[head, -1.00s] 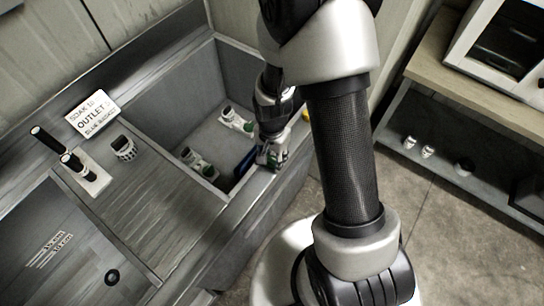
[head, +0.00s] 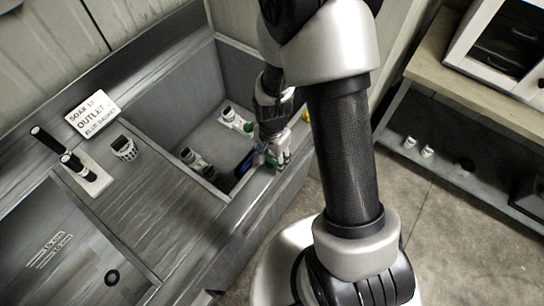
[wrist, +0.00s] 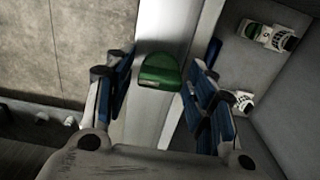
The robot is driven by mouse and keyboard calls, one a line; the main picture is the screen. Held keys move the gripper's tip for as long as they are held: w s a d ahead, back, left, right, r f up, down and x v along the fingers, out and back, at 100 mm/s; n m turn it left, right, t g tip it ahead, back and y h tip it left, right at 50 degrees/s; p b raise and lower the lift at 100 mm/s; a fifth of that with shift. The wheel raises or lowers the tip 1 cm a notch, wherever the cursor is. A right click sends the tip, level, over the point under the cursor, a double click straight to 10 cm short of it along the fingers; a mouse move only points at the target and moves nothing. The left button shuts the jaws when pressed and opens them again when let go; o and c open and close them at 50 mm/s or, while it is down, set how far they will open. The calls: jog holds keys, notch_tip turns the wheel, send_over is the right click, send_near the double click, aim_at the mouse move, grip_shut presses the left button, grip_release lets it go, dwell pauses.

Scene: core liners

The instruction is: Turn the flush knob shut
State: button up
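My gripper (head: 268,156) is at the front rim of the grey trough (head: 180,105) in the head view. In the wrist view my gripper (wrist: 164,76) is open, with a blue-padded finger on each side. A green rounded knob (wrist: 160,72) sits on the pale rim (wrist: 150,115) between the fingers, with a gap visible on both sides. It appears to be the flush knob; I see no label on it.
Two white-and-green fittings (head: 235,119) (head: 196,162) lie inside the trough, to the right in the wrist view. A shelf (head: 450,165) stands at right.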

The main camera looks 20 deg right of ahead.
jog(key=shift+o, duration=0.3)
notch_tip(320, 180, up, 12)
dwell(0.5)
jog(key=shift+r, duration=0.1)
dwell(0.3)
notch_tip(320, 180, up, 10)
jog(key=r+n+t, duration=0.1)
jog(key=n+t, duration=0.1)
jog(key=n, duration=0.3)
send_over(272, 158)
jog(key=s, duration=0.5)
jog(key=s+r+n+t+b, duration=0.1)
jog(key=s+r+n, duration=0.4)
jog(key=s, duration=0.5)
jog(key=shift+s+r+n+t+b, duration=0.15)
jog(key=shift+r+n+t+b, duration=0.3)
jog(key=shift+t, duration=0.35)
